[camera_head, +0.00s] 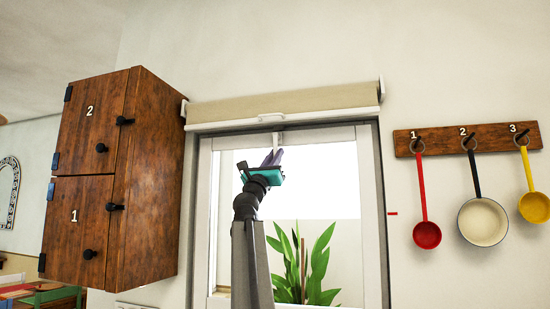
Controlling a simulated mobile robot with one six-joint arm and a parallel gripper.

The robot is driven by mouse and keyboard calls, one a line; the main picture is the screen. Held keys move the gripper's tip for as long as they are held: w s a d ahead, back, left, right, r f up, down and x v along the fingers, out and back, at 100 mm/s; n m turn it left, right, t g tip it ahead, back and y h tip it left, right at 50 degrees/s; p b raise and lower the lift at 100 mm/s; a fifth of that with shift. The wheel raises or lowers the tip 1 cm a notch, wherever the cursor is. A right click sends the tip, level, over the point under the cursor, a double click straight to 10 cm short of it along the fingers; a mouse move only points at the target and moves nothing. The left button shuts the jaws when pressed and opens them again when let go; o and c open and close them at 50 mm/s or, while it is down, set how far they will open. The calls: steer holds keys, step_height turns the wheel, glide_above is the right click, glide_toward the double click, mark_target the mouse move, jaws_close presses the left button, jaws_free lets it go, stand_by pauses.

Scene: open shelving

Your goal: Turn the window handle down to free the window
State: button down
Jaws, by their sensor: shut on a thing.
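The window (372,230) has a white frame and fills the middle of the view below a rolled-up blind. A small white window handle (277,138) shows at the top middle of the frame, pointing down. My gripper (272,157) reaches up from below, its dark fingertips at the lower end of the handle. The fingers are shut on the handle, and they hide its lower end.
The beige roller blind (285,104) hangs just above the window. A wooden cabinet (147,185) stands out from the wall at left. At right, a rack (440,140) holds a red ladle, a pan and a yellow ladle. A plant (319,262) shows behind the glass.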

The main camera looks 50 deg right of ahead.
steer(key=shift+f, duration=0.1)
steer(key=c, duration=1.8)
jaws_free()
steer(key=shift+w, duration=0.1)
steer(key=shift+o, duration=0.2)
steer(key=shift+a+f, duration=0.1)
steer(key=b+v, duration=0.2)
steer(key=v, duration=1.1)
steer(key=shift+a+f, duration=0.2)
